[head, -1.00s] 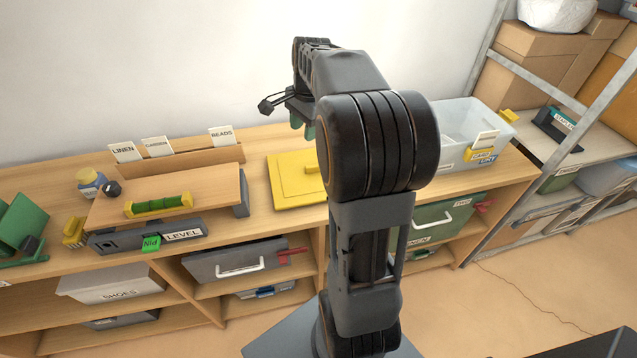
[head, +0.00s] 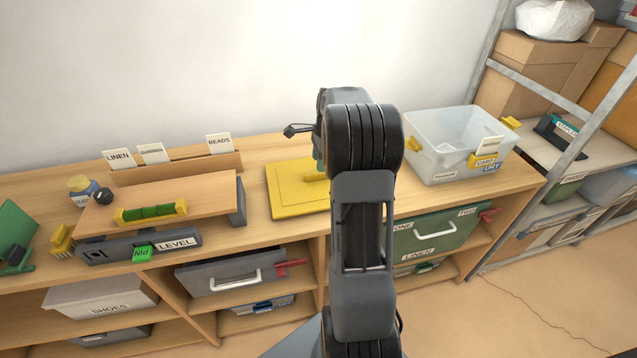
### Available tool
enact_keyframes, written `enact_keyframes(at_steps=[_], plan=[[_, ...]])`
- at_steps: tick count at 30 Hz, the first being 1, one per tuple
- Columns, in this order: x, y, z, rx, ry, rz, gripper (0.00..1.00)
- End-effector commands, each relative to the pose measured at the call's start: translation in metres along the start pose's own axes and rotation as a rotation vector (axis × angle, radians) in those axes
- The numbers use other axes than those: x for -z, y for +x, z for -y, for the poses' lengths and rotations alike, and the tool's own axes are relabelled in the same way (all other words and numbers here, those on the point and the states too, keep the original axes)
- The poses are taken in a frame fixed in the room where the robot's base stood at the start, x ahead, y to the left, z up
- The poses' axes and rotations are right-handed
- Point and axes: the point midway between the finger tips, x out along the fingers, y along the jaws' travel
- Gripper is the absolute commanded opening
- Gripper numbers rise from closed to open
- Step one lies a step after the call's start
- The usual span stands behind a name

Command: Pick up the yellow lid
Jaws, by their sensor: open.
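The yellow lid (head: 290,193) is a flat square with a raised panel, lying on the wooden shelf top between a small raised board and a clear bin. A small yellow part, apparently its handle, shows at its right side beside my arm. My gripper (head: 318,158) is low over the lid's right part. Its teal-green fingertips show only in part, and the rest is hidden behind my arm. I cannot tell whether the fingers touch the lid.
A clear plastic bin (head: 455,150) with yellow clips stands right of the lid. Bare shelf top surrounds the lid's left and front.

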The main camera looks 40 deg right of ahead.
Motion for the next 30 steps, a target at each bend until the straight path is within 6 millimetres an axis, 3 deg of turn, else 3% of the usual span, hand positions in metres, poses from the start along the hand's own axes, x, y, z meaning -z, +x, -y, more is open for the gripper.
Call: enact_keyframes(at_steps=[12,22,30], plan=[[0.0,0.047,-0.001,-0.003,-0.002,0.001,0.45],[0.0,0.052,-0.001,-0.001,-0.002,0.0,0.45],[0.0,0.052,-0.001,-0.001,-0.001,0.0,0.19]])
